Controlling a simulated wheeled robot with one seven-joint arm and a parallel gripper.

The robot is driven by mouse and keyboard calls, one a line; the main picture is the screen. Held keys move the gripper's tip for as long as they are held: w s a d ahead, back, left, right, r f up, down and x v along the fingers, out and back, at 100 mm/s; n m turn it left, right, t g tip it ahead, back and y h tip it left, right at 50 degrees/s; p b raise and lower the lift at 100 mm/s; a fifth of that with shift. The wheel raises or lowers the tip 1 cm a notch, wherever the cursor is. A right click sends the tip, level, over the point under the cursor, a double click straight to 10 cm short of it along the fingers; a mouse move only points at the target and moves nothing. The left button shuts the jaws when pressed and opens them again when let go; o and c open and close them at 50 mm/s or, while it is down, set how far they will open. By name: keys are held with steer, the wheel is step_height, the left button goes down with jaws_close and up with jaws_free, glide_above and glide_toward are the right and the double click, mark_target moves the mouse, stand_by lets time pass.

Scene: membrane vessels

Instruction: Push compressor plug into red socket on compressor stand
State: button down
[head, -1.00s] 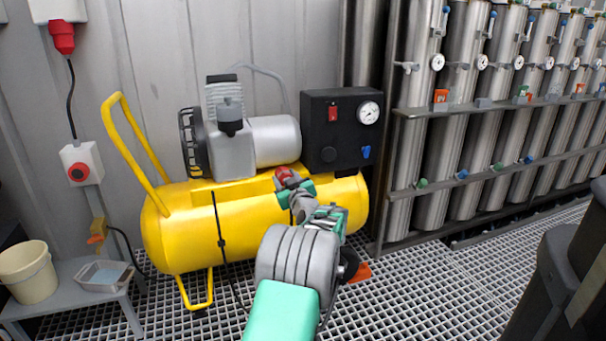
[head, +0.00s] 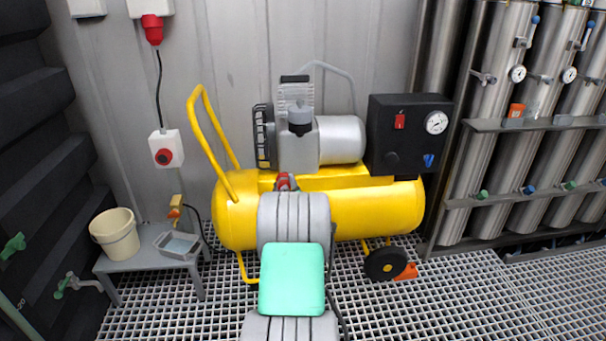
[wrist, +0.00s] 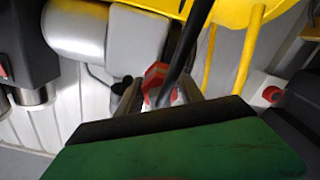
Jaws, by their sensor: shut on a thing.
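The compressor (head: 320,213) is yellow, with a grey motor on top, and stands on the grating by the wall. My gripper (wrist: 157,92) is shut on a red plug (wrist: 154,76), which shows between its fingers in the wrist view; a dark cable (wrist: 187,50) runs across in front. In the head view my arm hides most of the gripper, and a bit of the red plug (head: 285,181) shows before the tank. A white box with a round red socket (head: 165,157) is at the left on a post; it also shows right in the wrist view (wrist: 271,94). The plug is apart from it.
A red connector (head: 152,30) hangs from a wall box, with a black cable down to the white box. A grey bench (head: 150,262) with a bucket (head: 116,236) and a clear tray (head: 178,244) stands at the left. Steel vessels (head: 490,110) stand at the right.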

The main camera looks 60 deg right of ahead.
steer(key=w+a+r+n+b, duration=0.2)
steer(key=w+a+n+b, duration=0.3)
steer(key=w+a, duration=2.3)
steer(key=w+b, duration=0.4)
steer(key=shift+w+a+r+n, duration=0.15)
steer(key=shift+w+a+n, duration=0.25)
